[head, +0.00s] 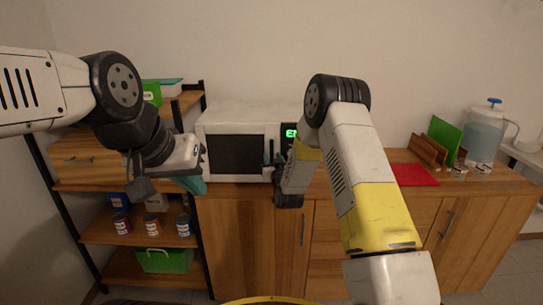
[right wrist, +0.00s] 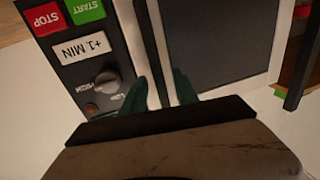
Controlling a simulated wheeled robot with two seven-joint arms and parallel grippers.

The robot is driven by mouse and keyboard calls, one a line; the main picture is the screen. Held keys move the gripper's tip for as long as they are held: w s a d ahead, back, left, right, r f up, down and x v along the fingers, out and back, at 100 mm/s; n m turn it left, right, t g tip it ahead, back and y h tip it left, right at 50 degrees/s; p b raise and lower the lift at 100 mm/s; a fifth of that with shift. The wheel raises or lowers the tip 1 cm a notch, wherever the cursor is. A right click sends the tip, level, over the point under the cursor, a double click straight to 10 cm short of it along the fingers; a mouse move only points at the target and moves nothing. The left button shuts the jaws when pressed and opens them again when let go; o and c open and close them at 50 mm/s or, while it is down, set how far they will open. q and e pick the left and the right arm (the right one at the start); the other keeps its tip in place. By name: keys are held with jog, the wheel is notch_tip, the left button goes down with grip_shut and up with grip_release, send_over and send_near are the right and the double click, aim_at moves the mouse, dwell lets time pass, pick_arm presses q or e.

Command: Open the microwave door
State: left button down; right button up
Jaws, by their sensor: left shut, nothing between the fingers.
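The white microwave (head: 228,117) stands on the wooden cabinet, its dark-windowed door (head: 236,158) shut. Its dark upright handle (right wrist: 152,45) shows in the right wrist view, between the control panel and the window. My right gripper (head: 273,159) is at the handle. In the right wrist view its green fingers (right wrist: 161,78) stand apart, one on each side of the handle, with small gaps visible near the tips. My left gripper (head: 190,185) is shut and empty, left of the microwave and in front of the shelf. My right arm hides part of the control panel.
A shelf (head: 110,237) with jars and a green basket (head: 165,260) stands at left. Right on the counter are a red mat (head: 414,175), a green board (head: 445,138), jars and a water pitcher (head: 484,133). The wall is close behind.

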jog(key=shift+w+a, duration=0.2)
jog(key=shift+w, duration=0.75)
grip_shut()
dwell(0.7)
